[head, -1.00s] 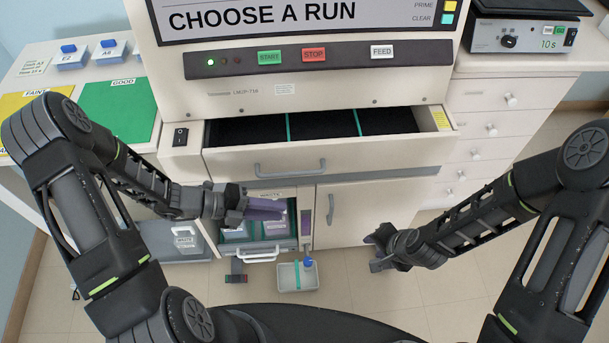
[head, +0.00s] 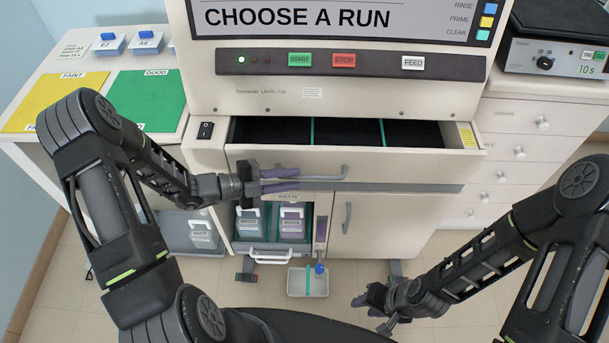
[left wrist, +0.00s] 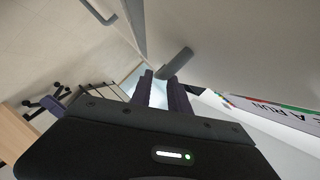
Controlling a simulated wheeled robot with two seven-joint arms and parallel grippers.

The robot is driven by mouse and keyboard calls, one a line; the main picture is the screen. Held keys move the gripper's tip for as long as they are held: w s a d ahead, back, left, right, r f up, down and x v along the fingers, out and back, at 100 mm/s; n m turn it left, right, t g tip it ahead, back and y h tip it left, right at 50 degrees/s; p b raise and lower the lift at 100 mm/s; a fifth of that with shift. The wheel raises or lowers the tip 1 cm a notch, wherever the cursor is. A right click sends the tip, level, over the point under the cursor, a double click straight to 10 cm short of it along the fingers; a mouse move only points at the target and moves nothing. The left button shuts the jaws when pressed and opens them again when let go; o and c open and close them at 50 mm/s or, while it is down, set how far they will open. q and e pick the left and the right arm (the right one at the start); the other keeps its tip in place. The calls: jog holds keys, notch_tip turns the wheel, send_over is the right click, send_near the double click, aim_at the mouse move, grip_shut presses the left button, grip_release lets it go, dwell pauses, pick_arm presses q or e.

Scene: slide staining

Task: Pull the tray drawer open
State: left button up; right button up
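The tray drawer (head: 400,165) of the white machine shows a dark interior with teal dividers behind its front panel. Its grey bar handle (head: 345,173) runs across the front. My left gripper (head: 298,180) is open at the left part of the handle, its two purple fingers apart, one above the other. In the left wrist view, the handle's end (left wrist: 175,62) shows just beyond the open fingertips (left wrist: 160,76). I cannot tell whether the handle lies between the fingers. My right gripper (head: 358,306) is low, in front of the machine, away from the drawer; its fingers look apart and empty.
Below the drawer, an open waste bay holds two containers (head: 291,222), with a small tray (head: 308,282) under it. A closed cupboard door (head: 390,228) is to its right. Green (head: 150,100) and yellow (head: 62,100) mats lie on the left counter.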

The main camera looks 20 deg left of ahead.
aim_at(298, 177)
pick_arm(q)
jog(key=x, duration=0.4)
jog(key=shift+d, duration=0.1)
jog(key=shift+c, duration=0.5)
grip_shut()
dwell(0.9)
